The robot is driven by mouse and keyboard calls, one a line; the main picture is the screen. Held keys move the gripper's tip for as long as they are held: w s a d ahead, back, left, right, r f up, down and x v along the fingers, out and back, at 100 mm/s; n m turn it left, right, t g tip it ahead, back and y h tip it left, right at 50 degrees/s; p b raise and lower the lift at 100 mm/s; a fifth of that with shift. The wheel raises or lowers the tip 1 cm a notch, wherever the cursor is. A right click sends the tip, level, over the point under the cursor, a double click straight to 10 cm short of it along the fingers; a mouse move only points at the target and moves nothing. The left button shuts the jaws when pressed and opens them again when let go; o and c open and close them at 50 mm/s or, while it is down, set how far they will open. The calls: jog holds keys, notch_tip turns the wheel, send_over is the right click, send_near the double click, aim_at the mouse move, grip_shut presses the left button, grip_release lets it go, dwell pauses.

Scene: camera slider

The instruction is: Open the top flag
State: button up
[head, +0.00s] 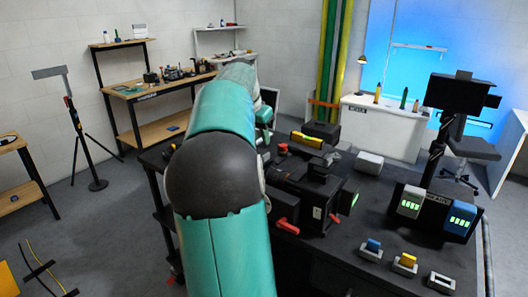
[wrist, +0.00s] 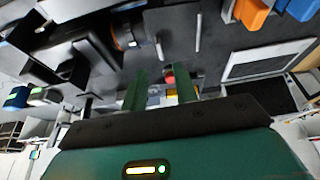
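A black camera rig (head: 305,190) stands on the dark table, with red knobs and a yellow level-like piece near it. Dark flat panels surround that end, but I cannot clearly pick out the top flag. My gripper (head: 266,112) is partly hidden behind my teal arm in the head view, beyond and left of the rig. In the wrist view my two green fingers (wrist: 161,74) are apart with nothing visibly held. A red knob (wrist: 169,76) shows beyond the fingertips. An orange-ringed round part (wrist: 122,38) appears farther off.
Blue, yellow and grey blocks (head: 405,262) sit along the table's front right. A monitor-like stand (head: 440,205) with green-lit units is at the right. Bare dark tabletop (head: 345,245) lies in front of the rig.

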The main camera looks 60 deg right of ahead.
aim_at(266, 154)
jog(key=x, duration=0.7)
jog(key=shift+d+f, duration=0.2)
jog(key=shift+f, duration=0.05)
grip_shut()
